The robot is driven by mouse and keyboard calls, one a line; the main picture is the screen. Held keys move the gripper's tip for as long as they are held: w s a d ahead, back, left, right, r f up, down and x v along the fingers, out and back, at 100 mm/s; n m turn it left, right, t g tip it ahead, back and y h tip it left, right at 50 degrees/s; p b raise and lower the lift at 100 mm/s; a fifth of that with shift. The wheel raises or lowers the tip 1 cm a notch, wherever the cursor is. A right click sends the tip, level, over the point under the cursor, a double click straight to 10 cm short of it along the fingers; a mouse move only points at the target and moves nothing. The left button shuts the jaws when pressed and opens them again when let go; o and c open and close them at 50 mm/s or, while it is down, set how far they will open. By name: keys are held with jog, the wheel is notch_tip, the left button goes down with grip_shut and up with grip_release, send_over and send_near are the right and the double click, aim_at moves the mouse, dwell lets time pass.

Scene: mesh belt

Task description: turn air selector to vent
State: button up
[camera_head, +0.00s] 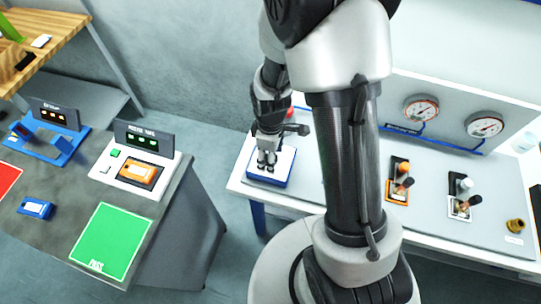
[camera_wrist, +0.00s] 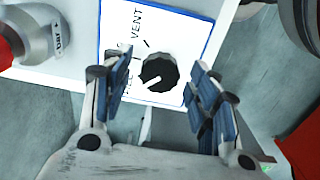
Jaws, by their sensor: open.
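The air selector is a black ridged knob (camera_wrist: 159,72) on a white plate with a blue border (camera_wrist: 187,25). In the wrist view, its white pointer line aims to the lower left. The VENT label is printed above and to the left of the knob, and a second label left of the knob is partly hidden by a finger. My gripper (camera_wrist: 160,66) is open, with one finger on each side of the knob; I cannot tell whether either touches it. In the head view my gripper (camera_head: 267,160) is over the plate (camera_head: 281,179) at the bench's left end, hiding the knob.
A grey round fitting with a "bar" tag (camera_wrist: 35,32) is left of the plate. The white bench (camera_head: 330,200) carries two gauges (camera_head: 421,108) (camera_head: 484,125) and small fittings to the right. A separate table with a green PASS mat (camera_head: 110,243) stands left, across a floor gap.

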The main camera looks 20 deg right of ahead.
jog(key=shift+f, duration=0.15)
jog(key=shift+c, duration=0.2)
jog(key=c, duration=1)
jog(key=shift+c, duration=0.2)
jog(key=shift+m, duration=0.3)
jog(key=m, duration=0.3)
jog(key=shift+m, duration=0.3)
jog(key=m, duration=0.4)
jog(key=shift+m+b, duration=0.3)
jog(key=shift+b, duration=0.1)
jog(key=m, duration=0.4)
jog(key=shift+m, duration=2.5)
